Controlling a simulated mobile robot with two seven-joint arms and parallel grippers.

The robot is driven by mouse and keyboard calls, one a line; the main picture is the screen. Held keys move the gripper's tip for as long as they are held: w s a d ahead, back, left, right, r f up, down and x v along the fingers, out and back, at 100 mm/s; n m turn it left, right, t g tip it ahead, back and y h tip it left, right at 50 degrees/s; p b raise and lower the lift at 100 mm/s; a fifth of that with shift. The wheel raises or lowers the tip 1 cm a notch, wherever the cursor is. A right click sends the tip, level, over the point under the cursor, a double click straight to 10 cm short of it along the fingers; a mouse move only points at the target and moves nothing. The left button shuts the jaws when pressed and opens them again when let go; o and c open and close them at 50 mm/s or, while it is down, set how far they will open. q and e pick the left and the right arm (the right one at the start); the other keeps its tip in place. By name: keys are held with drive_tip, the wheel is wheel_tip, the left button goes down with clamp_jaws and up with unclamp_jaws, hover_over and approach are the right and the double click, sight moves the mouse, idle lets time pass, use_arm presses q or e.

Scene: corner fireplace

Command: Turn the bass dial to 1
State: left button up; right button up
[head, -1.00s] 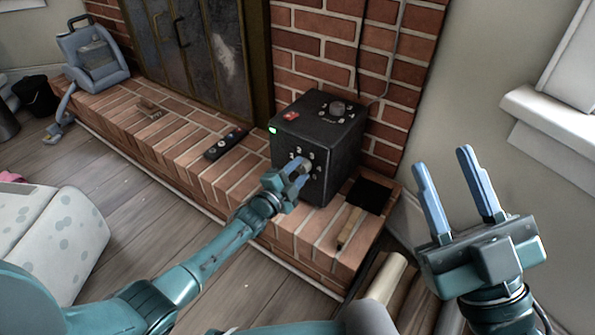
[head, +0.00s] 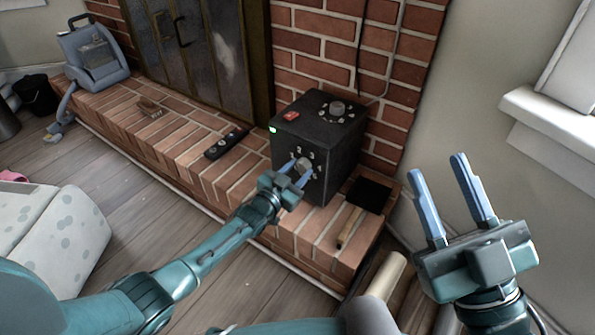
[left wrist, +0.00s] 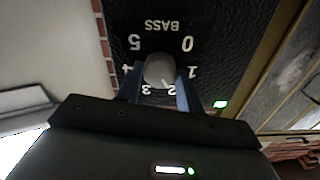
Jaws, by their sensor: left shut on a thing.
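The black speaker box (head: 318,125) stands on the brick hearth. Its front face carries the grey, round bass dial (head: 304,165), which also shows in the left wrist view (left wrist: 158,70). There the BASS label and the numbers 0 to 5 appear upside down around it, and the dial's white mark points at about 2. My left gripper (head: 294,168) is shut on the dial, with one finger on each side of it, as the left wrist view shows (left wrist: 160,85). My right gripper (head: 453,170) is open and empty, raised at the right, away from the box.
A second knob (head: 338,107) and a red switch (head: 290,116) are on the box's top. A remote (head: 227,143) lies on the hearth (head: 185,145) to the left. A black-bladed shovel (head: 368,195) lies to the right.

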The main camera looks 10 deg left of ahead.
use_arm(q)
drive_tip(key=n, duration=0.4)
drive_tip(key=shift+n, duration=0.3)
drive_tip(key=shift+n+b, duration=0.45)
drive_tip(key=shift+n, duration=1.85)
use_arm(e)
drive_tip(key=shift+s+r+n+y, duration=0.1)
drive_tip(key=shift+r+n+y, duration=0.4)
drive_tip(key=shift+r+n, duration=0.15)
drive_tip(key=shift+y, duration=0.3)
use_arm(q)
drive_tip(key=o, duration=1)
use_arm(e)
drive_tip(key=shift+f, duration=0.1)
use_arm(q)
drive_tip(key=shift+s+a, duration=0.15)
drive_tip(key=shift+s, duration=0.15)
drive_tip(key=p+v, duration=0.6)
drive_tip(key=v, duration=0.6)
drive_tip(key=shift+s, duration=0.25)
use_arm(e)
wheel_tip(320, 180, down, 6)
drive_tip(key=s+m+g+h, duration=0.1)
drive_tip(key=m+g+h, duration=0.1)
drive_tip(key=m+h, duration=0.3)
drive_tip(key=shift+a+h, duration=0.2)
drive_tip(key=shift+h, duration=0.1)
